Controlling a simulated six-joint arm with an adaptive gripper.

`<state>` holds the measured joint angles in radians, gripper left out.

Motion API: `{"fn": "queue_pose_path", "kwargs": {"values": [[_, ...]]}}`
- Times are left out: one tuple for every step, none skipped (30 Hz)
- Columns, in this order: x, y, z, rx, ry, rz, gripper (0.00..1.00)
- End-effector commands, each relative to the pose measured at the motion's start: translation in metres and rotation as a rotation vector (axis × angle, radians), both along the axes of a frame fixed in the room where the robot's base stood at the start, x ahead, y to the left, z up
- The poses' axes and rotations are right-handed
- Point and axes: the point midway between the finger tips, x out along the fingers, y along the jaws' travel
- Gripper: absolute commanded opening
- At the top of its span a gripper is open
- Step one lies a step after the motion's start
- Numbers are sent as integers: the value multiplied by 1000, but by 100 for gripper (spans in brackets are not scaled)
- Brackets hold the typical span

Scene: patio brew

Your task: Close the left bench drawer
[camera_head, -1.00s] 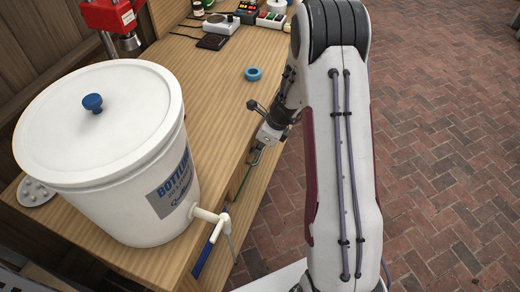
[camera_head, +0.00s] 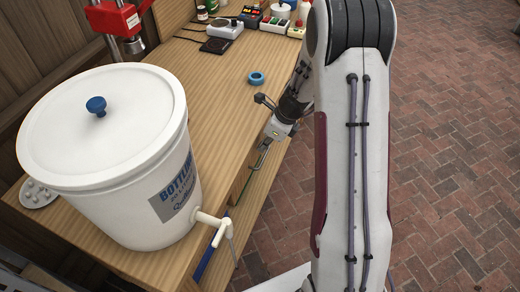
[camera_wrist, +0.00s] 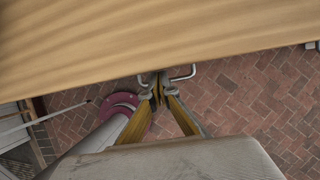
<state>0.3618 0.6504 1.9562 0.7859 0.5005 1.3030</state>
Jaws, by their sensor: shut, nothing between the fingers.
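The wooden bench (camera_head: 215,105) runs along the left of the head view. Its front also crosses the top of the wrist view (camera_wrist: 150,35). A metal bar handle (camera_wrist: 183,74) shows below the bench edge in the wrist view. My gripper (camera_wrist: 160,80) has its yellow fingers together at this handle, with nothing held. In the head view my gripper (camera_head: 263,153) is small beside the bench's front edge. The drawer front is mostly hidden under the bench top, and I cannot tell how far the drawer is open.
A white lidded bucket (camera_head: 110,140) with a spigot (camera_head: 215,222) stands on the near bench end; the spigot overhangs the front edge. A red device (camera_head: 115,18) stands at the back. Brick paving (camera_head: 450,150) to the right is clear.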

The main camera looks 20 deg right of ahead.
Motion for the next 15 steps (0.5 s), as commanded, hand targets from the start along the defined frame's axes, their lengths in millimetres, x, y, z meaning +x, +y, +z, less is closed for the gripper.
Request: {"fn": "queue_pose_path", "kwargs": {"values": [[-2, -2, 7, -1, -2, -1, 0], [-3, -3, 10, 0, -1, -1, 0], [-5, -5, 14, -1, 0, -1, 0], [-6, -6, 17, -2, 0, -2, 0], [-7, -8, 20, -2, 0, -2, 0], [-9, -9, 23, -2, 1, -2, 0], [-10, -10, 26, -2, 3, -2, 0], [-11, -11, 29, -1, 2, -2, 0], [-12, -12, 33, -2, 1, -2, 0], [-13, -12, 35, -2, 2, -2, 0], [-13, -13, 36, -2, 2, -1, 0], [-14, -14, 39, -2, 3, -2, 0], [-15, -14, 40, -2, 4, -1, 0], [-15, -15, 42, -1, 4, -2, 0], [-16, -15, 43, -1, 4, -2, 0]]}}
